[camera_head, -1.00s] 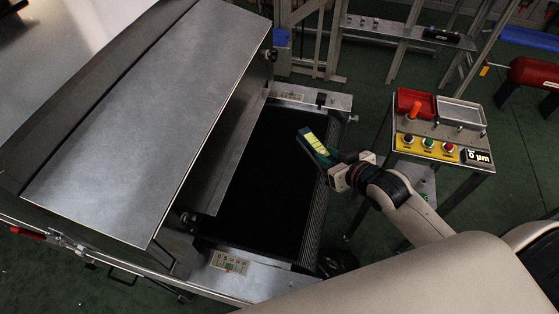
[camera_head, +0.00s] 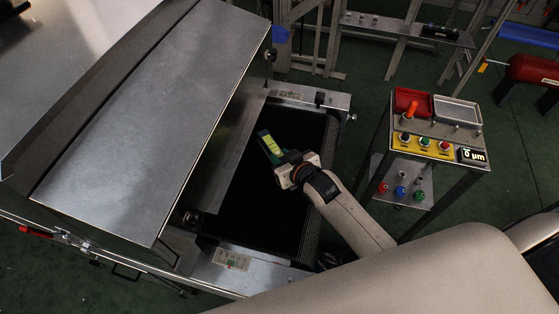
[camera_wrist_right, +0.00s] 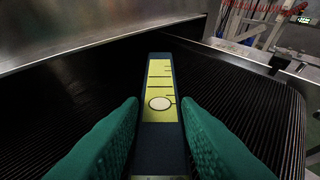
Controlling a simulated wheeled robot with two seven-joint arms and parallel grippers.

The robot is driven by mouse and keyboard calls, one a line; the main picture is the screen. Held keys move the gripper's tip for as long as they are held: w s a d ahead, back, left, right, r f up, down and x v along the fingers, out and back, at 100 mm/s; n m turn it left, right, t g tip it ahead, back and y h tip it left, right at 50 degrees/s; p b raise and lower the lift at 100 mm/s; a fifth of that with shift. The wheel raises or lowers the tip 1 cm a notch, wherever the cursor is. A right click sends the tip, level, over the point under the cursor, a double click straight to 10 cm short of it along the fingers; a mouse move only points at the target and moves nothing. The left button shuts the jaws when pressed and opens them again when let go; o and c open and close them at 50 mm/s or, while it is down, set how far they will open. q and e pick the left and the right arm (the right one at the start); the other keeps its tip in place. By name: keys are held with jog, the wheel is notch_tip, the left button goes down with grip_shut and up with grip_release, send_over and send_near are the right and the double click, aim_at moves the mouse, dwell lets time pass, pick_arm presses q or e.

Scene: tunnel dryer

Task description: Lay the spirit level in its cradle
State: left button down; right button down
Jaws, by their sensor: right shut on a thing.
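The spirit level (camera_head: 270,145) is a dark bar with a bright yellow-green face. My right gripper (camera_head: 280,160) is shut on it and holds it over the black belt of the tunnel dryer. In the right wrist view the level (camera_wrist_right: 160,85) points straight ahead between the green fingers (camera_wrist_right: 162,130), with its pale round bubble and dark lines facing up. My left gripper does not show.
The dryer's metal hood (camera_head: 150,115) stands left of the level. The black belt (camera_head: 310,135) lies below, between metal end plates (camera_head: 232,262). A cart (camera_head: 440,155) with a red tray (camera_head: 412,101), buttons and a display stands right of my arm.

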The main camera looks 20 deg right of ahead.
jog(key=shift+f, duration=0.75)
jog(key=shift+w+a+f, duration=0.3)
jog(key=shift+a+f, duration=0.05)
jog(key=shift+f, duration=0.15)
jog(key=c, duration=1.1)
grip_release()
jog(key=shift+s, duration=0.1)
